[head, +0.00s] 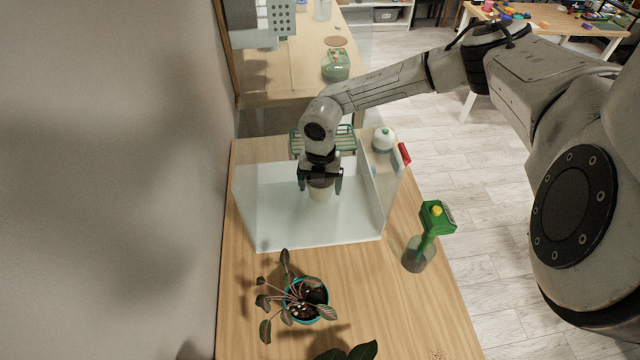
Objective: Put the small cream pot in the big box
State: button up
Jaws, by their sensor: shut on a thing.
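The small cream pot (319,192) is between the fingers of my gripper (320,184), which points down and is shut on it. The pot is within the outline of the big box (315,241), a see-through box with a pale floor on the wooden table. My gripper hides the pot's upper part. I cannot tell whether the pot's base touches the box floor.
A leafy plant in a teal pot (323,311) stands in front. Behind are a green rack (347,137) and a white round bottle (383,139). A red object (404,153) is at the table's right edge.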

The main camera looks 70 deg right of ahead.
jog(key=shift+f, duration=0.5)
jog(key=shift+f, duration=0.15)
jog(key=o, duration=1)
jog(key=shift+c, duration=0.2)
notch_tip(320, 180, up, 12)
jog(key=shift+r+b, duration=0.15)
jog(key=shift+b, duration=0.9)
